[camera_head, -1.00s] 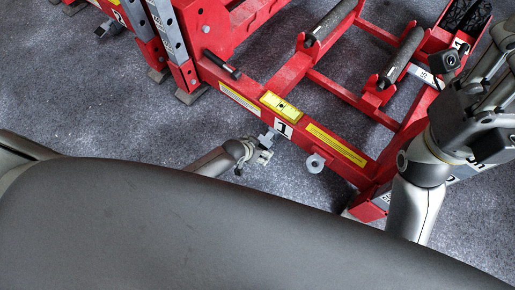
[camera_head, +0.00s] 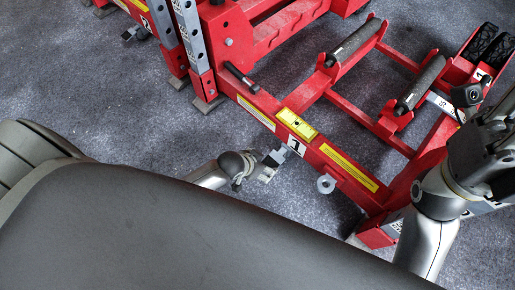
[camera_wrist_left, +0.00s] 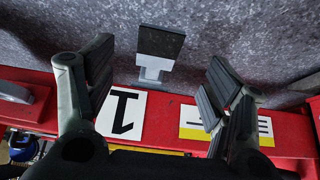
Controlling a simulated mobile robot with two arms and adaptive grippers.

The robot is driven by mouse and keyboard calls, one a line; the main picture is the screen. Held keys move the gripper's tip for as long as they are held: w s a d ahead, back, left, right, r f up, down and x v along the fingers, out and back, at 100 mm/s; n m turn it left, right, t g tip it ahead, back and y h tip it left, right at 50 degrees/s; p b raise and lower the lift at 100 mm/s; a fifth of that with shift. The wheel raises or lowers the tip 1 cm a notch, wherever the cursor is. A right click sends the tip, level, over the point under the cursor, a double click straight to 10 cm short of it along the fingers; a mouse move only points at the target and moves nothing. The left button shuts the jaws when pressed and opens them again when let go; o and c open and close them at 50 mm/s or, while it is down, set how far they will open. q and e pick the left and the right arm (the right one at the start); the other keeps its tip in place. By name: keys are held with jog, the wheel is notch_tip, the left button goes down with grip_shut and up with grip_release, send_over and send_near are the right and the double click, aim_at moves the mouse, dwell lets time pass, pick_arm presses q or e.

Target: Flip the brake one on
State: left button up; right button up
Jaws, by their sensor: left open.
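The brake labelled one shows in the left wrist view as a dark flat plate (camera_wrist_left: 161,43) on a light grey bracket, beside the white "1" label on the red frame. In the head view the brake (camera_head: 277,156) is small, at the frame's near edge. My left gripper (camera_head: 263,168) is low beside it. In the left wrist view its two black fingers (camera_wrist_left: 152,88) are apart, one on each side of the plate, with gaps between. They do not appear to touch it. My right gripper (camera_head: 490,165) is over the frame's right end, partly cut off by the picture edge; its jaws are unclear.
The red jack frame (camera_head: 352,193) runs diagonally, with black rollers (camera_head: 420,83) behind. A light grey ring (camera_head: 326,184) sticks out right of the label. A yellow block (camera_head: 297,123) sits on the frame. Grey carpet floor (camera_head: 180,120) is clear at the left.

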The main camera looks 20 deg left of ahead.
pick_arm(q)
jog(key=shift+v, duration=1.5)
